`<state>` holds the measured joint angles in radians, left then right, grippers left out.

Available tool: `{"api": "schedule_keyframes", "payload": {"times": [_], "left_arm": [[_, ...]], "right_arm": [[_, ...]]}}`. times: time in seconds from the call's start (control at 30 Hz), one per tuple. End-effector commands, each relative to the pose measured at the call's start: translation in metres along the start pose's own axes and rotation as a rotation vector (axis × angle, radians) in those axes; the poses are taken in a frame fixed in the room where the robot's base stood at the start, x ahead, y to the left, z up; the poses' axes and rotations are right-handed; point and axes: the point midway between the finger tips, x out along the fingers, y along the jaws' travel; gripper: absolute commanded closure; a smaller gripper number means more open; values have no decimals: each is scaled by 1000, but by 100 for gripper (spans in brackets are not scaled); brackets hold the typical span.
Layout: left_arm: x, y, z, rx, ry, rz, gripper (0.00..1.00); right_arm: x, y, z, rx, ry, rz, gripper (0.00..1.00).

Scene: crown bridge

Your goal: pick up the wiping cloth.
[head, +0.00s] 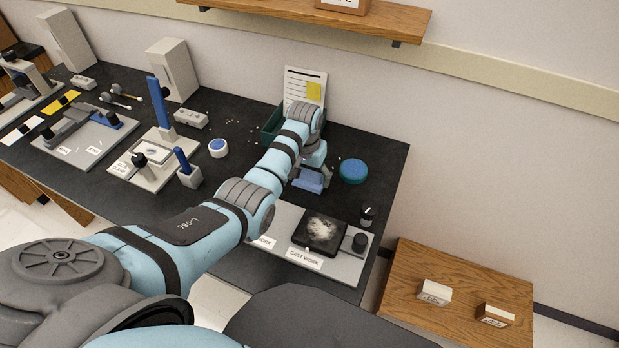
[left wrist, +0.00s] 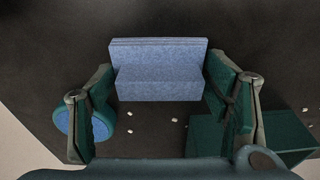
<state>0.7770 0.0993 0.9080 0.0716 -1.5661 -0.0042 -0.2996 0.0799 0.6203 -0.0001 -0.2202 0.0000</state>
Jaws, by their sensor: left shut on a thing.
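The wiping cloth is a folded light-blue block; in the head view the cloth (head: 308,181) shows under my left wrist, near the right part of the black bench. My left gripper (head: 312,170) is over it, pointing down. In the left wrist view the cloth (left wrist: 158,72) sits between the two green-padded fingers of the left gripper (left wrist: 160,90), which are shut on its two ends. Whether the cloth is clear of the bench I cannot tell. My right gripper is not in view.
A round blue-topped tub (head: 353,171) stands right of the cloth. A dark green bin (head: 270,124) stands behind it. A grey board with a black pad (head: 319,232) lies nearer me. White crumbs dot the bench (head: 385,150). A wooden side table (head: 455,320) stands at right.

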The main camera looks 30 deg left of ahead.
Motion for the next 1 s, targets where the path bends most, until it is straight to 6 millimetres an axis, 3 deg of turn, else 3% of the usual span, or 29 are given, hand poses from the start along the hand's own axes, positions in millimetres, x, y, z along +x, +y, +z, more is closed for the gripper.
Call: {"api": "schedule_keyframes", "payload": {"times": [0.27,0.37,0.8,0.9,1.0], "left_arm": [[-16,0,-3,0,2,0,58],[-37,0,-6,0,4,0,58],[-173,0,-22,0,4,0,58],[-193,0,-24,0,-1,0,58],[-200,0,-25,0,0,0,58]], "right_arm": [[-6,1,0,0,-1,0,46],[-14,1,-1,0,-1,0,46],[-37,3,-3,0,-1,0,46],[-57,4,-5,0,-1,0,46],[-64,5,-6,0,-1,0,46]]}}
